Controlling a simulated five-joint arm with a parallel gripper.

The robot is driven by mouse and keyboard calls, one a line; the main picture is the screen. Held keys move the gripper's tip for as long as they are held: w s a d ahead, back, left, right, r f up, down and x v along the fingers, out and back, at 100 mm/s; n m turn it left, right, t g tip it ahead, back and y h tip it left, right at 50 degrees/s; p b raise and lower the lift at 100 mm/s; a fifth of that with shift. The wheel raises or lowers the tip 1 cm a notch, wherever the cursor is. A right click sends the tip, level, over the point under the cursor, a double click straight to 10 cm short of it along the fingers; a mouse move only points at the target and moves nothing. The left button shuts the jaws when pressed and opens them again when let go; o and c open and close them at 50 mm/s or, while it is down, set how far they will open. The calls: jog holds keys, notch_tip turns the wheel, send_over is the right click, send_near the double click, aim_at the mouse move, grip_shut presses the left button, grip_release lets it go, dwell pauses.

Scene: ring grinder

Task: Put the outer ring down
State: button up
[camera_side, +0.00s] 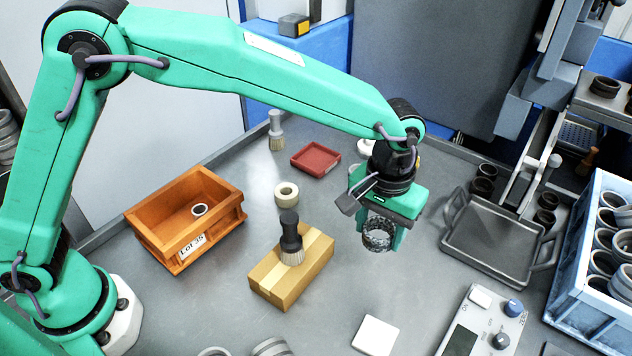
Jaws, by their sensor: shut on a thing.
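My gripper (380,232) hangs over the middle right of the grey bench, pointing down. It is shut on the outer ring (377,240), a dark metallic ring with a shiny speckled wall. The ring sits between the two green fingers, which partly hide its sides. It appears to be above the bench top, but the exact gap below it is hard to tell.
An orange bin (150,222) with a small ring inside stands at the left. A cardboard box (315,262) with a brush on it is left of my gripper. A grey tray (490,245) lies to the right, near a blue crate (590,290) of rings. A white square (376,335) lies in front.

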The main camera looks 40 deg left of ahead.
jog(key=a+n, duration=1.1)
jog(key=a, duration=2)
jog(key=shift+a+n, duration=0.2)
jog(key=shift+n, duration=0.2)
jog(key=shift+w+f, duration=0.1)
jog(key=shift+f, duration=0.05)
send_over(235, 177)
notch_tip(235, 177, down, 7)
jog(key=shift+a+r, duration=0.1)
jog(key=shift+f, duration=2.1)
